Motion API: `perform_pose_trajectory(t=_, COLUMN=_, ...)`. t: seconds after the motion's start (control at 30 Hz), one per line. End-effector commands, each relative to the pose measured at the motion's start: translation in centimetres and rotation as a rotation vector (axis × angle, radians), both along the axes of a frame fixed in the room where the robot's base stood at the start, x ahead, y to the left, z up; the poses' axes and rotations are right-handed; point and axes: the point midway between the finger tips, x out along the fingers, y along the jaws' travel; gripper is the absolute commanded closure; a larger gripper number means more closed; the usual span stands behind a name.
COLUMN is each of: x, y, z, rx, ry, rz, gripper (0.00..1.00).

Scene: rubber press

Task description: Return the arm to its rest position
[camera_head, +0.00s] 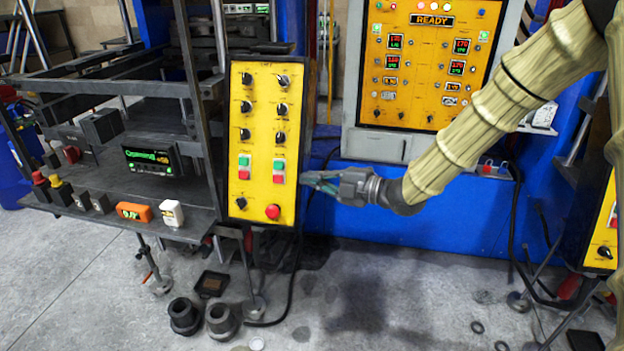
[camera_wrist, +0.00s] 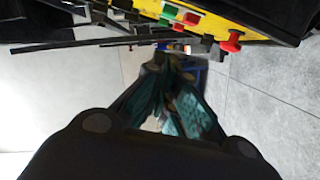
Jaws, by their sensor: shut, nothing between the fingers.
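My gripper (camera_head: 318,182) is at the end of my tan sleeved arm, which reaches in from the upper right in the head view. Its fingers point left, close to the right edge of the yellow control panel (camera_head: 262,140), at the height of the green and red push buttons. Whether the tips touch the panel cannot be told. In the wrist view the teal fingers (camera_wrist: 177,85) come together, with nothing seen held between them. The panel's edge with red and green buttons shows at the top of that view (camera_wrist: 262,12).
A yellow READY panel (camera_head: 425,65) on a grey cabinet stands behind my arm. A dark metal bench (camera_head: 100,190) is at left. Two dark round parts (camera_head: 203,318) lie on the floor. Another yellow panel (camera_head: 604,235) is at the right edge. Open floor lies below my gripper.

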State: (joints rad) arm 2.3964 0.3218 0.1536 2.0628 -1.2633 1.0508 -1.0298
Motion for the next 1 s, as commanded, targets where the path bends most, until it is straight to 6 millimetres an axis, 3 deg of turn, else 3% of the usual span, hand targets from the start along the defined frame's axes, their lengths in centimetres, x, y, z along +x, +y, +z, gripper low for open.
perform_pose_trajectory(t=0.17, x=0.0, y=0.0, z=-0.2, rx=0.001, ry=0.007, rz=-0.003, gripper=1.0)
perform_pose_trajectory(t=0.27, x=-0.2, y=-0.1, z=-2.0, rx=0.009, ry=0.066, rz=-0.028, gripper=1.0)
perform_pose_trajectory(t=0.37, x=-0.9, y=-0.4, z=-5.8, rx=0.028, ry=0.202, rz=-0.088, gripper=1.0)
perform_pose_trajectory(t=0.47, x=-2.3, y=-1.0, z=-11.1, rx=0.056, ry=0.391, rz=-0.181, gripper=1.0)
perform_pose_trajectory(t=0.67, x=-6.8, y=-2.9, z=-21.6, rx=0.109, ry=0.772, rz=-0.405, gripper=1.0)
perform_pose_trajectory(t=0.87, x=-13.4, y=-5.4, z=-30.7, rx=0.15, ry=1.109, rz=-0.659, gripper=1.0)
perform_pose_trajectory(t=1.0, x=-19.1, y=-7.5, z=-36.1, rx=0.171, ry=1.317, rz=-0.858, gripper=1.0)
